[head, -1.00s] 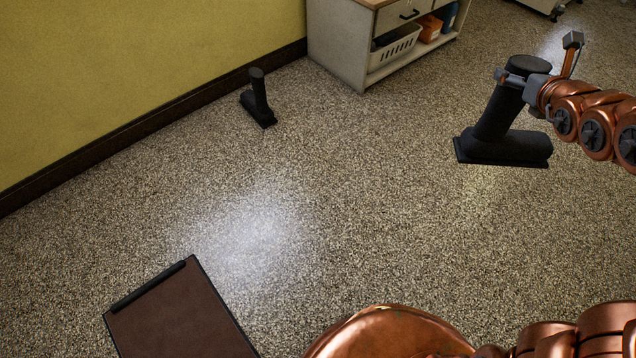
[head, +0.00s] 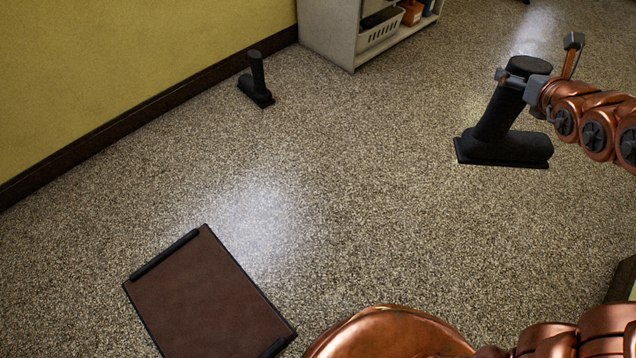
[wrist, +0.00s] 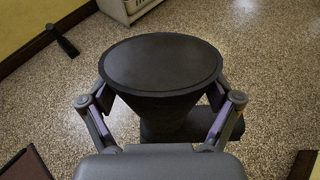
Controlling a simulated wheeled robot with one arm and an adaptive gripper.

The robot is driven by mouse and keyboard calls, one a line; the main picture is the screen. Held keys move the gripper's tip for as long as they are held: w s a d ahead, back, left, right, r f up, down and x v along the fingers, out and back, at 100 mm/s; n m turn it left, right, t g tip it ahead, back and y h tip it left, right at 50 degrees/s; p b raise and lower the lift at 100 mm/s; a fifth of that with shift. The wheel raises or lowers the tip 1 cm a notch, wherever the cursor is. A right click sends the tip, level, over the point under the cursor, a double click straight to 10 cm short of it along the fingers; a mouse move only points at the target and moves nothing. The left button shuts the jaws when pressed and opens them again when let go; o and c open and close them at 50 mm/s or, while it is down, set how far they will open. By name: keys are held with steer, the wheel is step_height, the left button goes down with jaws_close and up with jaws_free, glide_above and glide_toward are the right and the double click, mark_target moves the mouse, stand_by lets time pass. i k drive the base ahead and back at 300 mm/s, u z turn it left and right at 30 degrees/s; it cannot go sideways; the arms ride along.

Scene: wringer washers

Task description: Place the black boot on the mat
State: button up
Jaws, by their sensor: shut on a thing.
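A black boot (head: 497,125) is held by my gripper (head: 526,80) at the right of the head view. The gripper is shut on the top of its shaft, and the boot hangs upright with its sole level. In the wrist view the boot's round top (wrist: 162,62) sits between the two fingers (wrist: 162,98). The brown mat (head: 210,300) with dark end strips lies on the floor at the lower left, well apart from the boot. A corner of the mat also shows in the wrist view (wrist: 22,167). A second black boot (head: 256,80) stands on the floor near the wall.
A pale cabinet (head: 338,38) with a white basket (head: 380,30) on its shelf stands at the top. A yellow wall (head: 100,70) with a dark baseboard runs along the left. Speckled floor between the held boot and the mat is clear.

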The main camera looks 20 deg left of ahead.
mark_target(180, 334)
steer(key=z, duration=0.8)
steer(key=k, duration=1)
steer(key=u, duration=3.75)
